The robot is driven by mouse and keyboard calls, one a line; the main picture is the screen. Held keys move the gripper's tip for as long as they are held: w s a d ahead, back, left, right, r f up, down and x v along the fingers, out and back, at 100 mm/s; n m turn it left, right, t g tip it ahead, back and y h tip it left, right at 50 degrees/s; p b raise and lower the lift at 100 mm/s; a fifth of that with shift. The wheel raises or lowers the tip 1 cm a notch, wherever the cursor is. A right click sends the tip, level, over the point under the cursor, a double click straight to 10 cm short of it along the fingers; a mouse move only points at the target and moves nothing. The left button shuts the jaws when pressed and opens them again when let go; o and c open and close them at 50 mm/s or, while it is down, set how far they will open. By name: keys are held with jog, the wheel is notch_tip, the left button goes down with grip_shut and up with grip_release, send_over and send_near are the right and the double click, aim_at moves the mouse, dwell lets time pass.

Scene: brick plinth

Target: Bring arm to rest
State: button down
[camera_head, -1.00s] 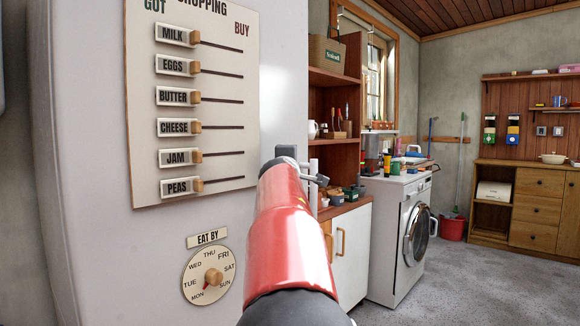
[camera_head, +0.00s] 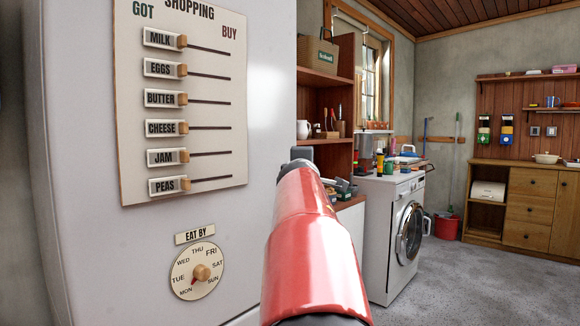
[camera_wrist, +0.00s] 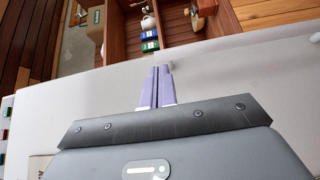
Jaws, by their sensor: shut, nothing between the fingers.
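My red arm (camera_head: 312,245) reaches forward from the bottom middle of the head view, beside the white fridge-like cabinet (camera_head: 85,230). My gripper (camera_wrist: 155,87) shows in the wrist view as two purple fingers side by side, shut and empty. The fingers point toward a pale surface (camera_wrist: 235,75) in the wrist view; I cannot tell whether they touch it. In the head view the gripper is mostly hidden behind my arm.
A shopping board (camera_head: 215,115) with sliders and an eat-by dial (camera_head: 197,271) are on the cabinet at left. Wooden shelves (camera_head: 325,80) and a washing machine (camera_head: 395,235) stand beyond. Open grey floor (camera_head: 470,285) lies at right.

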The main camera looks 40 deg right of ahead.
jog(key=s+p, duration=0.1)
jog(key=s, duration=0.4)
jog(key=s+a+f+m+g+y, duration=0.1)
jog(key=a+f+m+y, duration=0.25)
jog(key=a+f, duration=0.7)
jog(key=s+a+f+m+g+y, duration=0.15)
jog(key=a+f+y, duration=0.5)
jog(key=a, duration=0.75)
jog(key=s+a+f+m+g+y, duration=0.1)
jog(key=s+a+f+y, duration=0.1)
jog(key=s+a+f, duration=0.4)
jog(key=s+a+f+m+g+y, duration=0.1)
jog(key=s+a+f+g, duration=0.1)
jog(key=s+a+f, duration=0.4)
jog(key=a+f, duration=0.4)
jog(key=a, duration=0.2)
jog(key=shift+a+f+m+y, duration=0.15)
jog(key=shift+f+m+y, duration=0.05)
jog(key=shift+m+y, duration=0.2)
jog(key=c, duration=2.2)
grip_release()
jog(key=shift+w+g, duration=0.1)
jog(key=shift+g, duration=0.15)
